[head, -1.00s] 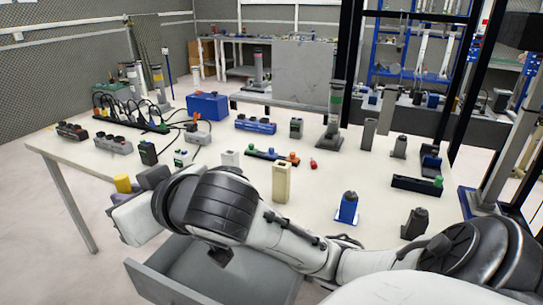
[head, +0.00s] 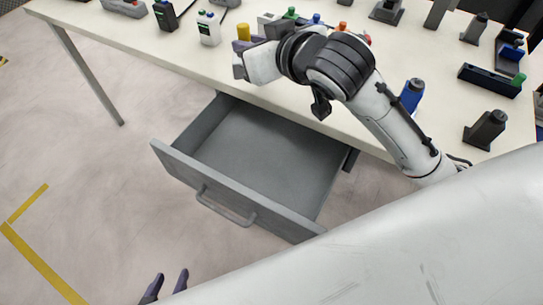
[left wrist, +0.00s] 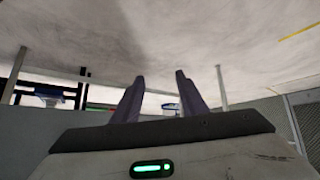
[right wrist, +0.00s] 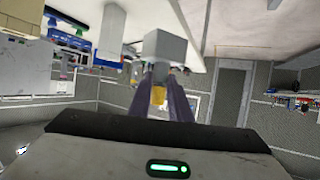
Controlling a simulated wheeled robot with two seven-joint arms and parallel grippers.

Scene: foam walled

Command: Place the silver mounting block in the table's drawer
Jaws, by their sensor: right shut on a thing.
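The silver mounting block appears in the right wrist view as a grey block (right wrist: 165,45) at the fingertips, with a yellow part (right wrist: 158,95) between the fingers. In the head view its yellow top (head: 243,32) shows above my right gripper (head: 246,52); the body is partly hidden. My right gripper is shut on it, near the table's front edge and above and behind the drawer (head: 270,150). The drawer is pulled out, and its visible inside is empty. My left gripper (head: 165,287) is open and empty, low in front of the drawer; its spread fingers show in the left wrist view (left wrist: 160,90).
My right forearm crosses over the table. Open floor (head: 90,170) lies left of the drawer.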

